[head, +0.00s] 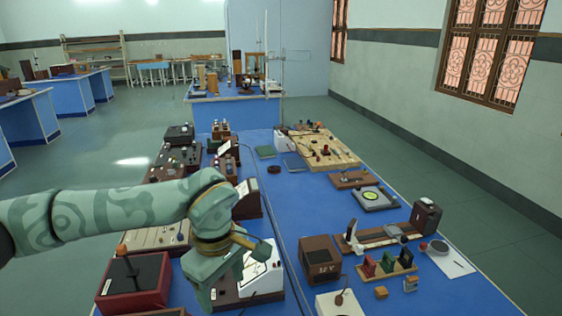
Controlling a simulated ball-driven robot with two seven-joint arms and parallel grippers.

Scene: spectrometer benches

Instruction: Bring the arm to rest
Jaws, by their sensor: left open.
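My left arm (110,208), patterned in pale and dark green, comes in from the left and reaches over the left part of the blue bench (299,228). My left gripper (236,268) points down and is open, with nothing visible between its fingers. It hangs in front of a white-faced meter box (262,272) and hides part of it. I cannot tell how high it is above the bench. My right gripper does not show.
A red box with a dark top (137,280) is below my forearm. A brown box (320,258), a coloured-block rack (386,264) and a long wooden stand (384,238) are to the right. A wooden board (335,153) lies farther back. The bench's middle strip is mostly clear.

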